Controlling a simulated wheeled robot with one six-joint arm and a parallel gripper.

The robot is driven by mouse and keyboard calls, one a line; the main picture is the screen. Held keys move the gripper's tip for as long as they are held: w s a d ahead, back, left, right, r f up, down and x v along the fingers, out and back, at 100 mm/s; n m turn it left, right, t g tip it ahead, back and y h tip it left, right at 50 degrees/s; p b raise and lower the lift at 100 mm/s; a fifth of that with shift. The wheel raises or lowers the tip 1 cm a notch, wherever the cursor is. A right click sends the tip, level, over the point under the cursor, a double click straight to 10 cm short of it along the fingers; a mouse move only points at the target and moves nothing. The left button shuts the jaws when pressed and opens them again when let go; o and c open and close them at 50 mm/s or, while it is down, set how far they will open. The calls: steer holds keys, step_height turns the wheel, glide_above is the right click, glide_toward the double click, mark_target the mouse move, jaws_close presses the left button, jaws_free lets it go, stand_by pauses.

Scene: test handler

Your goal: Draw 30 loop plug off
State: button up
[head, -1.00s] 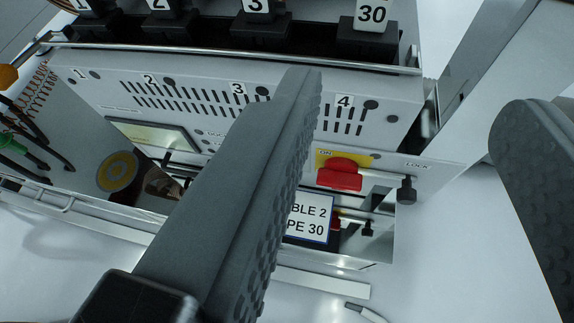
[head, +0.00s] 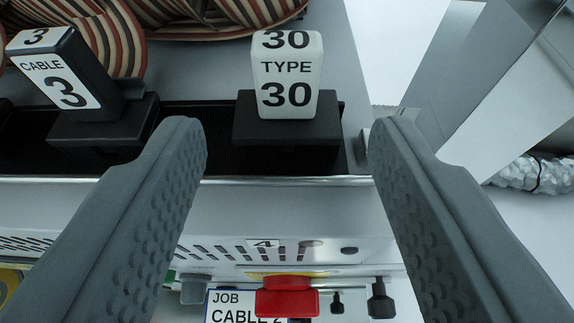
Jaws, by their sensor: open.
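The white block plug marked TYPE 30 (head: 287,75) stands upright on a black base (head: 287,130) in the dark slot along the top of the panel, at upper centre. My gripper (head: 287,130) is open and empty. In the picture its two grey fingers lie left and right of the plug and its base, with a gap on each side. The fingertips show just below the plug's label. I cannot tell how far the plug is beyond them.
A black plug with a white CABLE 3 label (head: 65,75) stands tilted to the left. Striped ribbon cable (head: 210,18) is coiled behind. Below are a metal rail (head: 290,181), a red handle (head: 287,297) and a JOB label (head: 230,308). A grey post (head: 490,80) rises at right.

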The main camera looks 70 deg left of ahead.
mark_target(288, 70)
steer(key=shift+x, duration=2.55)
steer(key=c, duration=1.1)
steer(key=shift+o, duration=0.2)
steer(key=shift+r, duration=0.75)
steer(key=shift+r, duration=0.8)
